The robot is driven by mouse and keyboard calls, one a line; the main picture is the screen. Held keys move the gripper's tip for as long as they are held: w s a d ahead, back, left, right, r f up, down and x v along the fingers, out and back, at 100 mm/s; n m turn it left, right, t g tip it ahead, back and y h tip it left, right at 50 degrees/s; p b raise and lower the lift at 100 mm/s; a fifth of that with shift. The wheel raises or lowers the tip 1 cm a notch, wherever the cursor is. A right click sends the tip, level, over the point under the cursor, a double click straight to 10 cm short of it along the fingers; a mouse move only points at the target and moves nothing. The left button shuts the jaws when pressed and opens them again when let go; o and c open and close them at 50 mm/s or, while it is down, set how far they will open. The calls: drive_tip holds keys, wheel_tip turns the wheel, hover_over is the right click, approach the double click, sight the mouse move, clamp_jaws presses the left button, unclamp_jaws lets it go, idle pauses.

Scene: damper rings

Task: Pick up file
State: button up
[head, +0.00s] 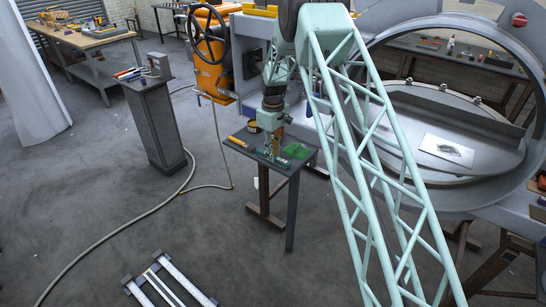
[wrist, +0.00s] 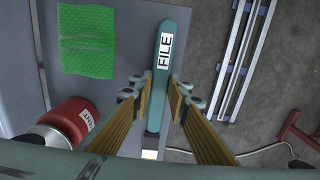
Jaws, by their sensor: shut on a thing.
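The file (wrist: 163,60) has a teal handle with a white label reading FILE. In the wrist view it lies lengthwise between the fingers of my gripper (wrist: 160,98), which is shut on it. In the head view my gripper (head: 271,152) points down over the small grey table (head: 293,172). The file is too small there to make out clearly. I cannot tell whether it touches the tabletop.
A green cloth (wrist: 88,42) and a red labelled can (wrist: 78,120) are on the table; the cloth also shows in the head view (head: 297,151). A grey pedestal (head: 153,125) stands left. A metal frame (head: 168,286) and a hose (head: 120,218) lie on the floor.

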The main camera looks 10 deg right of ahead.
drive_tip(key=shift+r, duration=0.1)
drive_tip(key=shift+r, duration=1.6)
drive_tip(key=shift+s+r, duration=0.1)
drive_tip(key=shift+s, duration=0.05)
drive_tip(key=s+d+r+p, duration=0.1)
drive_tip(key=s, duration=1.4)
drive_tip(key=shift+s+r, duration=0.2)
drive_tip(key=shift+s, duration=0.15)
drive_tip(key=o, duration=0.3)
drive_tip(key=shift+c, duration=0.7)
drive_tip(key=shift+d+r, duration=0.1)
